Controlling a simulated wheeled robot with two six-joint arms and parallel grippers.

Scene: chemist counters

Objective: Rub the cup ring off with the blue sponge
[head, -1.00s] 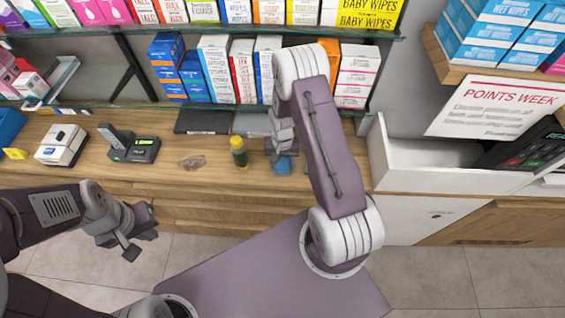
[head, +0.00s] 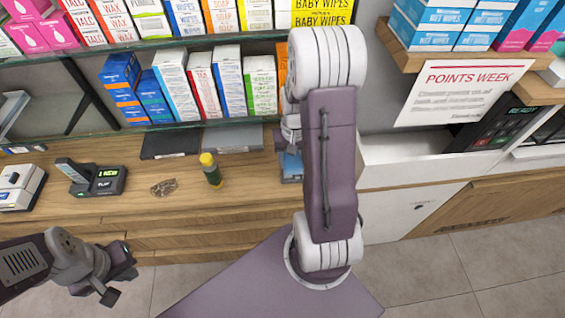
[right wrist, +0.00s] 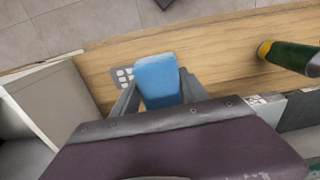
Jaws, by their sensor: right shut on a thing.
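The cup ring (head: 163,187) is a brownish mark on the wooden counter, left of a dark green bottle with a yellow cap. The blue sponge (right wrist: 157,80) is between the fingers of my right gripper (right wrist: 158,92), which is shut on it. In the head view the sponge (head: 291,166) is partly hidden by my right arm, over the counter right of the bottle. I cannot tell whether it touches the counter. My left gripper (head: 118,283) hangs in front of the counter, away from the ring; its finger gap is unclear.
The green bottle (head: 211,170) stands between the ring and the sponge. A card terminal (head: 92,178) stands left of the ring. A dark flat pad (head: 170,142) and a grey one (head: 232,137) lie behind. A white-walled bay (head: 405,172) is at right.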

